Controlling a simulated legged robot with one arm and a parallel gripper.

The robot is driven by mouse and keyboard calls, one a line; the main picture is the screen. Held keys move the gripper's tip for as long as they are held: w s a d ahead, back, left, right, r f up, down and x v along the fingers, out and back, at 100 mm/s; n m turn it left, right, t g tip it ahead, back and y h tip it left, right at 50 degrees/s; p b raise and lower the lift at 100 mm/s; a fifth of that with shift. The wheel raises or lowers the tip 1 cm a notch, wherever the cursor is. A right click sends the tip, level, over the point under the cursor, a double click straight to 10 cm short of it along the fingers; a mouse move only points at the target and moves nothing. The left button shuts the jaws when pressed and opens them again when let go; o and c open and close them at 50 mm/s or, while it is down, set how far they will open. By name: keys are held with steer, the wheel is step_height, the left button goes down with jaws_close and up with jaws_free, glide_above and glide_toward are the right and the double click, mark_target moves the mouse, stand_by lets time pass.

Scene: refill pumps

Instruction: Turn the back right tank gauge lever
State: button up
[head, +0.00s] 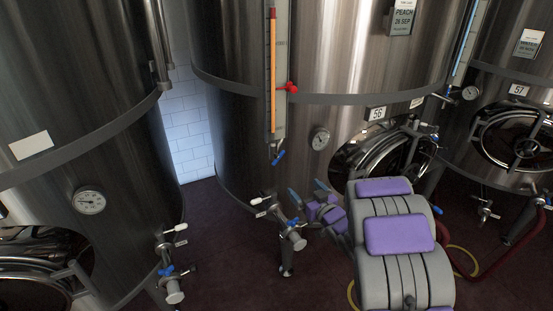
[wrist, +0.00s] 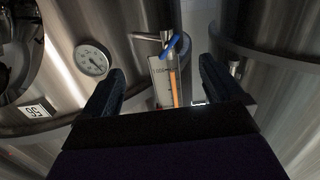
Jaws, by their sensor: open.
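A sight gauge (head: 272,75) with an orange column runs down the middle steel tank (head: 330,60), marked 56. Its blue lever (head: 278,156) hangs at the gauge's lower end, slanting. The lever also shows in the wrist view (wrist: 176,45), beside a metal fitting at the upper middle. My gripper (head: 307,189) is below and slightly right of the lever in the head view, apart from it. In the wrist view its two dark fingers (wrist: 160,85) are spread, with the gauge and lever seen beyond the gap between them. The gripper is open and empty.
A round dial (head: 320,138) and a hatch (head: 375,155) are to the right. A valve outlet (head: 283,225) sticks out below, close to my gripper. Another tank (head: 80,150) stands left; tank 57 (head: 510,90) stands right.

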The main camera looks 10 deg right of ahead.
steer(key=shift+s+d, duration=0.85)
steer(key=shift+s, duration=0.3)
steer(key=p+v, duration=1.2)
steer(key=v, duration=0.5)
stand_by(0.5)
steer(key=shift+s+f, duration=0.1)
